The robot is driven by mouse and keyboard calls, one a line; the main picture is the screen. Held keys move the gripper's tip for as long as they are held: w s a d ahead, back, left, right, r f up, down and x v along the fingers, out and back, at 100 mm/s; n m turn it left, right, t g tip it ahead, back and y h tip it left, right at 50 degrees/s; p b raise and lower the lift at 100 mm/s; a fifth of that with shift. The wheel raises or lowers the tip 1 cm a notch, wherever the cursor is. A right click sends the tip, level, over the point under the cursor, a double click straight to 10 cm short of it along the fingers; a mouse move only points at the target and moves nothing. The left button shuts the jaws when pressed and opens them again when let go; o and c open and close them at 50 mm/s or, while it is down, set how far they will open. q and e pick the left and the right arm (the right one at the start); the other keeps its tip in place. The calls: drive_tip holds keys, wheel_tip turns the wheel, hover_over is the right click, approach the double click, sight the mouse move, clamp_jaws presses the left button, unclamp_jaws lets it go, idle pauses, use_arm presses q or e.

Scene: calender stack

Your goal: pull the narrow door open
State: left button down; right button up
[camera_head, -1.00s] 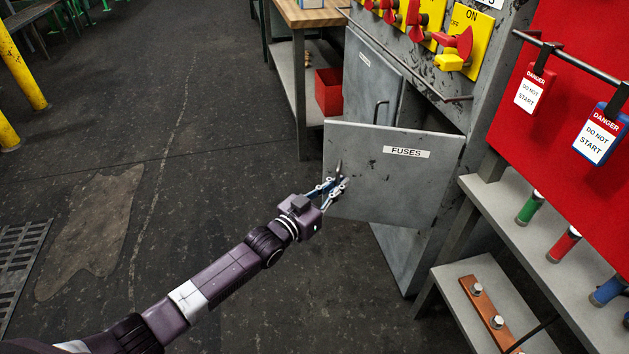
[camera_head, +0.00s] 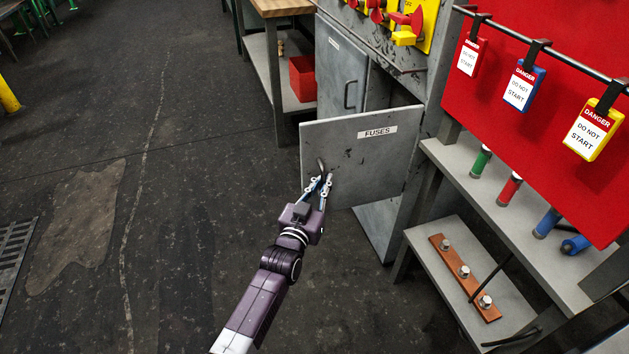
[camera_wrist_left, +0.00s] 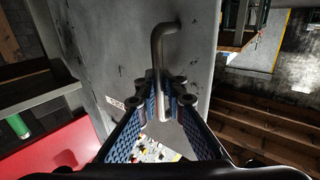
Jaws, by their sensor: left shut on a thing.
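The narrow grey door (camera_head: 362,160) with the FUSES label stands swung out from its cabinet, with a dark gap behind its upper edge. My left gripper (camera_head: 321,183) is at the door's left side. It is shut on the door's bar handle (camera_wrist_left: 160,70), and in the left wrist view the two blue-padded fingers (camera_wrist_left: 165,108) close around the handle's lower part. The handle's upper bend joins the door face and is clear of the fingers. My right gripper is in no view.
A second grey door (camera_head: 340,68) with its own handle is beside it. A workbench (camera_head: 277,90) with a red bin (camera_head: 302,78) stands behind. A shelf (camera_head: 470,275) and red board (camera_head: 560,130) with danger tags are at right. The floor (camera_head: 190,180) at left is clear.

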use_arm(q)
drive_tip(key=shift+s+a+f, duration=0.1)
drive_tip(key=shift+s+a, duration=0.05)
drive_tip(key=shift+a, duration=0.05)
idle(0.3)
drive_tip(key=c, duration=2.1)
unclamp_jaws()
drive_tip(key=shift+a, duration=0.15)
drive_tip(key=shift+s+d, duration=0.1)
drive_tip(key=shift+d, duration=0.1)
drive_tip(key=v, duration=1.2)
